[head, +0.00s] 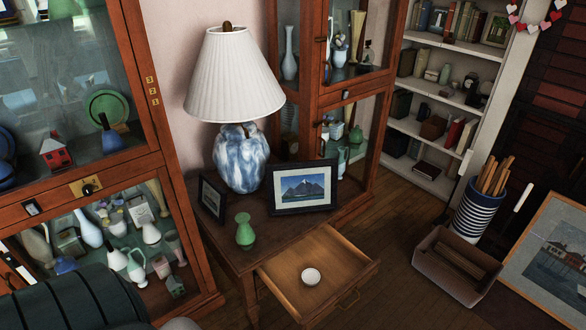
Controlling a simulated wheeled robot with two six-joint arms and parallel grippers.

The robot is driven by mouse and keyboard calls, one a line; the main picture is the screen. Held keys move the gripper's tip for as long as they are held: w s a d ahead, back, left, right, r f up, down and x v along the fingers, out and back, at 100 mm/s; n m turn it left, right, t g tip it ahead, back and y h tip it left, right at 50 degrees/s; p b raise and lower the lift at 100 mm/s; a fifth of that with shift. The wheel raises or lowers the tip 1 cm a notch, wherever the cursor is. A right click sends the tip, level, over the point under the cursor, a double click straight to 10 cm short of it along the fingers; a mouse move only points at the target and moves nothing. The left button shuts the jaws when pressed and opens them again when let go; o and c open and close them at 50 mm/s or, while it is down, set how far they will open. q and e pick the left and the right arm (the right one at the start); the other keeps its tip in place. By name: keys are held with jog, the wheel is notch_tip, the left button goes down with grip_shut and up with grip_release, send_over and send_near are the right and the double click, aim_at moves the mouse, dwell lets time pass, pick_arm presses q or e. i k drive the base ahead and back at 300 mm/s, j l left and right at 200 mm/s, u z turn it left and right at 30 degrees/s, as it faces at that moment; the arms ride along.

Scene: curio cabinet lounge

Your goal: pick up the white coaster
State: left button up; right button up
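The white coaster (312,276) looks like a small round white piece with a paler rim. It lies on the bare wooden floor of the open drawer (290,283), near the drawer's middle. The drawer is pulled out from the front of the small wooden side table (262,232). Nothing covers the coaster.
A lamp (235,80), framed pictures (302,188) and a green vase (245,231) stand on the table. Glass cabinets (150,120) flank it. A dark green cushioned seat (70,300) is at lower left. A box (455,265) stands right; floor between is clear.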

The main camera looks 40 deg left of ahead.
aim_at(310, 277)
jog(key=u, duration=0.7)
